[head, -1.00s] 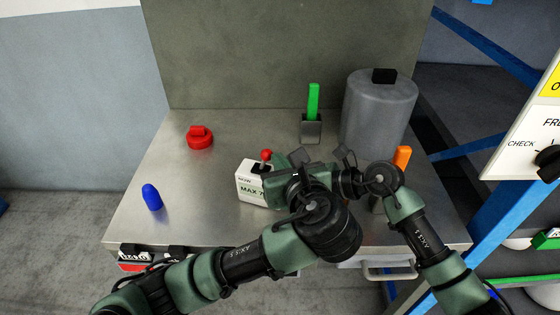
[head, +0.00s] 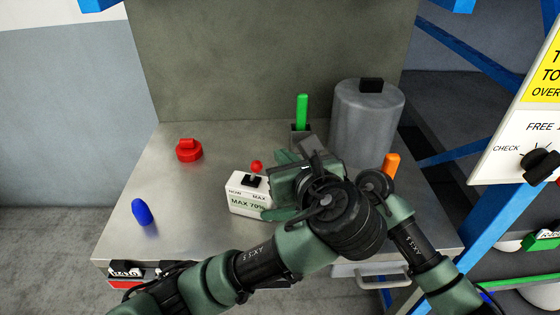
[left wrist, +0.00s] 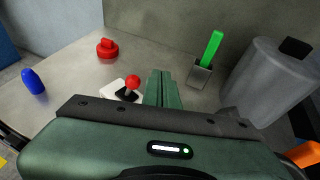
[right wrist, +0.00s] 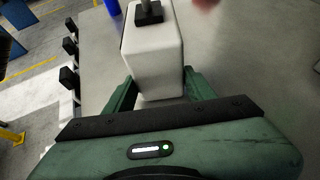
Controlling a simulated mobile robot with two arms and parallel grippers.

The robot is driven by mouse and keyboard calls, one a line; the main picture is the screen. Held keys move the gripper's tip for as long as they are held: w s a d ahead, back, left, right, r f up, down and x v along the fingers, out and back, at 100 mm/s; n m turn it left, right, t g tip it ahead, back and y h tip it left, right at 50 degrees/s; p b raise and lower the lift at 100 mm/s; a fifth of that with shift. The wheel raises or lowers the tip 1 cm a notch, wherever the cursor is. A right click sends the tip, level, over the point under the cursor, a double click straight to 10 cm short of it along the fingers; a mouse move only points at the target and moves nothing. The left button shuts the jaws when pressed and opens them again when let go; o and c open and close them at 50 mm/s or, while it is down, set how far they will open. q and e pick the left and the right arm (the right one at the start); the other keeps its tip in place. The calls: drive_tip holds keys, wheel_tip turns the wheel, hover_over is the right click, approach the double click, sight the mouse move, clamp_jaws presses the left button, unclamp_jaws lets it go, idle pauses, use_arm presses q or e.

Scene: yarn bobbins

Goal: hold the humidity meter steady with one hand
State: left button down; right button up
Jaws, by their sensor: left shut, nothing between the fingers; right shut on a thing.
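The humidity meter (head: 246,207) is a white box marked "MAX 70%", with a dark-based lever and red ball on top. It stands on the metal bench; its right side is partly hidden by my grippers in the head view. My right gripper (right wrist: 158,80) is shut on the meter (right wrist: 153,50), one finger on each side of the white body. My left gripper (left wrist: 162,76) is shut and empty, just right of the red ball (left wrist: 132,82) and apart from it. In the head view my left gripper (head: 286,157) is above and right of the meter.
On the bench (head: 190,215) are a red knob-like piece (head: 189,150), a blue peg (head: 142,212), a green bar (head: 302,110) in a grey holder, a large grey canister (head: 365,125) and an orange piece (head: 391,163). The bench's left part is mostly clear.

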sight(254, 172)
use_arm(q)
wheel_tip(254, 172, down, 7)
drive_tip(key=s+n+t+h, duration=0.2)
drive_tip(key=s+n+h, duration=0.1)
drive_tip(key=n+h, duration=0.2)
drive_tip(key=s+a+n+t+h, duration=0.2)
drive_tip(key=s+n, duration=0.3)
drive_tip(key=s, duration=0.3)
drive_tip(key=shift+a+h, duration=0.3)
drive_tip(key=shift+h, duration=0.2)
drive_tip(key=shift+w, duration=0.1)
drive_tip(key=shift+w+a+r, duration=0.1)
drive_tip(key=shift+w+a, duration=0.1)
drive_tip(key=shift+w, duration=1.7)
drive_tip(key=shift+w+a+r, duration=0.1)
drive_tip(key=shift+w+a, duration=0.15)
drive_tip(key=shift+w, duration=1.7)
drive_tip(key=shift+w+a+r, duration=0.1)
drive_tip(key=shift+w+a, duration=0.1)
drive_tip(key=shift+w, duration=1.7)
